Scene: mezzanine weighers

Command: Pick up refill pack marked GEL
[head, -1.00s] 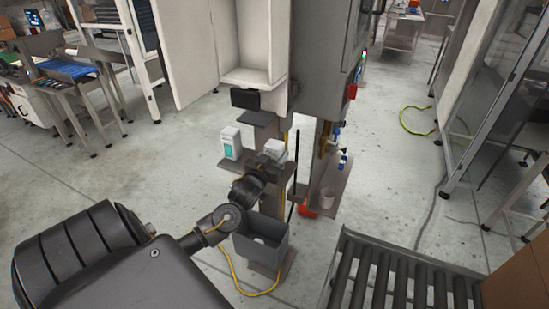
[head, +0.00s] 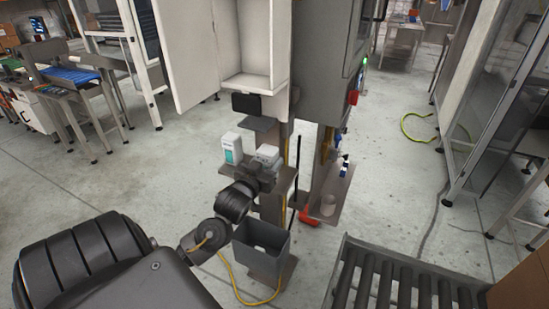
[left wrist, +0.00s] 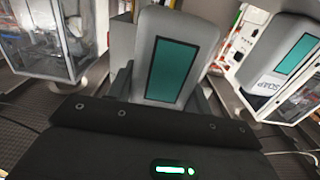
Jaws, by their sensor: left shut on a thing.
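A pale refill pack (head: 267,153) with a teal panel (left wrist: 172,68) stands between the fingers of my left gripper (head: 261,168), which is shut on it. No marking on this pack can be read. In the head view the gripper covers its lower part, so I cannot tell whether it touches the shelf. A second white pack with a teal label (head: 232,148) stands upright on the shelf to its left. In the left wrist view this second pack (left wrist: 280,65) is at the right and reads SOAP. My right gripper is out of view.
The small grey shelf (head: 228,169) is fixed to a post below a dark bracket (head: 258,121). A grey bin (head: 262,245) stands below. A side shelf (head: 334,194) holds a cup (head: 328,205) and a small bottle (head: 344,165). A roller conveyor (head: 400,285) is at front right.

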